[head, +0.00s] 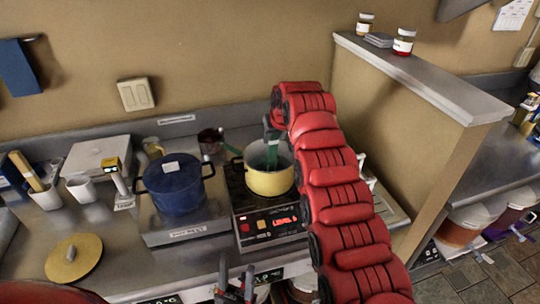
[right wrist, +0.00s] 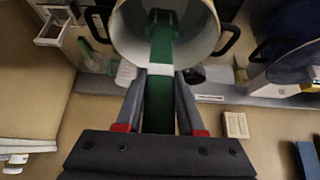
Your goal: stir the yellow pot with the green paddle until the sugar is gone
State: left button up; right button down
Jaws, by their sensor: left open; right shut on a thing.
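The yellow pot (head: 270,184) stands on the induction cooktop (head: 270,223) with its "LEVEL" display lit red. My right gripper (head: 270,130) is above the pot, shut on the green paddle (head: 272,157). The paddle points down into the pot; its lower end is hard to make out. In the right wrist view, the paddle (right wrist: 159,105) runs between both fingers into the pot (right wrist: 127,38). I cannot tell if sugar is in the pot. My left gripper (head: 235,285) is open and empty at the bottom edge of the head view, in front of the counter.
A blue lidded pot (head: 174,190) stands left of the cooktop. A small dark pot (head: 210,140) is behind. A yellow lid (head: 73,258), a white cup (head: 81,188) and a utensil holder (head: 46,198) sit at left. A partition wall (head: 385,115) rises at right.

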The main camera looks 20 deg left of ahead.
jog(key=s+b, duration=0.1)
jog(key=b, duration=0.4)
jog(key=shift+s+a+f, duration=0.1)
jog(key=shift+s+f, duration=0.1)
jog(key=shift+s, duration=0.15)
jog(key=shift+s+d+b, duration=0.1)
jog(key=shift+d+b, duration=0.2)
jog(key=shift+d+r, duration=0.25)
jog(key=shift+r, duration=0.1)
jog(key=shift+w+d+f+p, duration=0.1)
jog(key=shift+w+d+p, duration=0.1)
jog(key=shift+w+p, duration=0.8)
jog(key=shift+w+d+p, duration=0.15)
jog(key=shift+w+p, duration=0.3)
jog(key=shift+p, duration=1.05)
